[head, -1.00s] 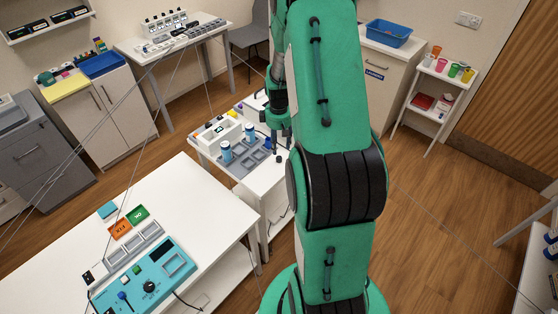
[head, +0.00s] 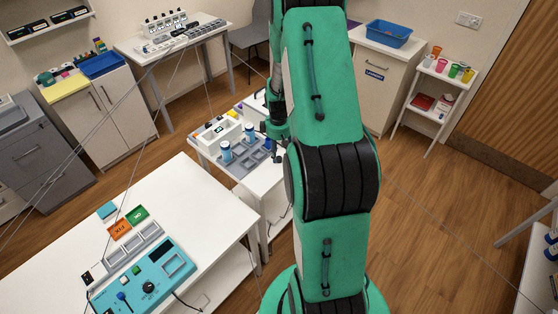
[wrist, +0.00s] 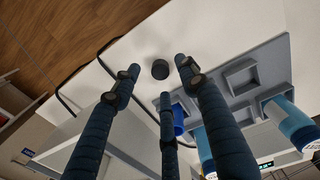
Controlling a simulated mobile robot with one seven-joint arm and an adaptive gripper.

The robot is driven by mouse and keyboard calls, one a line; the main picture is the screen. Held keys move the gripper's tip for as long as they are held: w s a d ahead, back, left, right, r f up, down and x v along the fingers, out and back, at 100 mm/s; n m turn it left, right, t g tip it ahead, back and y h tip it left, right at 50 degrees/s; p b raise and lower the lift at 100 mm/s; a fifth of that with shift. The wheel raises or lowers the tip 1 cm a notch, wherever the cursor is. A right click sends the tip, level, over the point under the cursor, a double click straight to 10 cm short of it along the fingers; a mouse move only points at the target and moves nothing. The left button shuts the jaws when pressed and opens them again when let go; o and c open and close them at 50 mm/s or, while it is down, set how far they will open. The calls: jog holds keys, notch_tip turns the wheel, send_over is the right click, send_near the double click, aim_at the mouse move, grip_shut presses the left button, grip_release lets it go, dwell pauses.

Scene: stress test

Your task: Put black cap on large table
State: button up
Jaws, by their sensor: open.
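A small round black cap (wrist: 160,69) lies on the white top of the smaller table (wrist: 225,42), beside the grey tray, in the wrist view. My gripper (wrist: 158,78) is open above it, with its three dark fingers spread around the cap in that view; no contact is visible. In the head view my gripper (head: 276,150) is over the right part of the smaller table, partly hidden by my arm, and I cannot make out the cap there. A large white table (head: 180,195) stands in the left foreground.
A grey tray (wrist: 268,62) holds blue-and-white bottles (wrist: 292,122); a dark blue piece (wrist: 179,120) is close to one finger.

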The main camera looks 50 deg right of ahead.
jog(key=shift+f, duration=1.25)
jog(key=c, duration=0.9)
jog(key=shift+o, duration=0.2)
jog(key=shift+r, duration=0.15)
jog(key=shift+r, duration=0.45)
jog(key=shift+s+a+r, duration=0.1)
jog(key=shift+r, duration=0.55)
jog(key=shift+s+a+r, duration=0.1)
jog(key=shift+r, duration=0.5)
jog(key=s+a+r, duration=0.1)
jog(key=s+a, duration=0.8)
jog(key=s, duration=0.3)
jog(key=shift+a+r+p, duration=0.15)
jog(key=shift+a+p, duration=0.15)
